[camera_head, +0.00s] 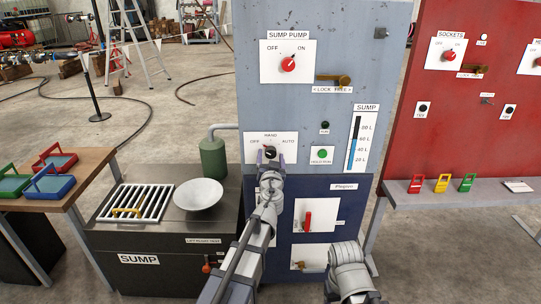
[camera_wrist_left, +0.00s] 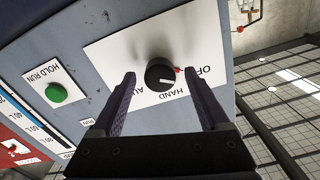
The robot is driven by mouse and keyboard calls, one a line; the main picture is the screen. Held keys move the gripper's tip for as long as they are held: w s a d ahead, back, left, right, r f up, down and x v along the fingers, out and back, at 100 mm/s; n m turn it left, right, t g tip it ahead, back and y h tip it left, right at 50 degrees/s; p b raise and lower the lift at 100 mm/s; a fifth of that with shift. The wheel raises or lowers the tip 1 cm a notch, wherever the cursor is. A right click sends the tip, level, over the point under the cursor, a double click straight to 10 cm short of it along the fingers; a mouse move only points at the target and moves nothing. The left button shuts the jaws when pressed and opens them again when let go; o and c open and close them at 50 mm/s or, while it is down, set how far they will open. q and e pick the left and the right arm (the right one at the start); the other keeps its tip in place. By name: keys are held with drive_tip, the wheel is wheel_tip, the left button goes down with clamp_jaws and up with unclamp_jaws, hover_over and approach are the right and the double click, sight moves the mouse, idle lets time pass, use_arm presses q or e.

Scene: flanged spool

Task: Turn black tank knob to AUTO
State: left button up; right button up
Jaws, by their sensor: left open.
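The black tank knob (camera_head: 270,152) is on a white plate marked OFF, HAND and AUTO, on the blue-grey panel. My left gripper (camera_head: 269,160) is in front of it and partly covers the plate. In the left wrist view the black knob (camera_wrist_left: 160,75) shows between the two spread, dark fingers of my left gripper (camera_wrist_left: 160,84), which are open. I see a gap on both sides of the knob. A light mark shows on the knob's face; I cannot tell exactly which label it points to. Part of my right arm shows at the bottom, but its gripper does not.
A green HOLD RUN button (camera_head: 322,153) is right of the knob plate. A red sump pump knob (camera_head: 288,64) and a brass lever (camera_head: 333,80) are above. A green canister (camera_head: 213,158) and a grey bowl (camera_head: 198,194) stand left on the sump box (camera_head: 160,240).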

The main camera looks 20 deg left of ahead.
use_arm(q)
drive_tip(key=shift+x, duration=1.05)
clamp_jaws()
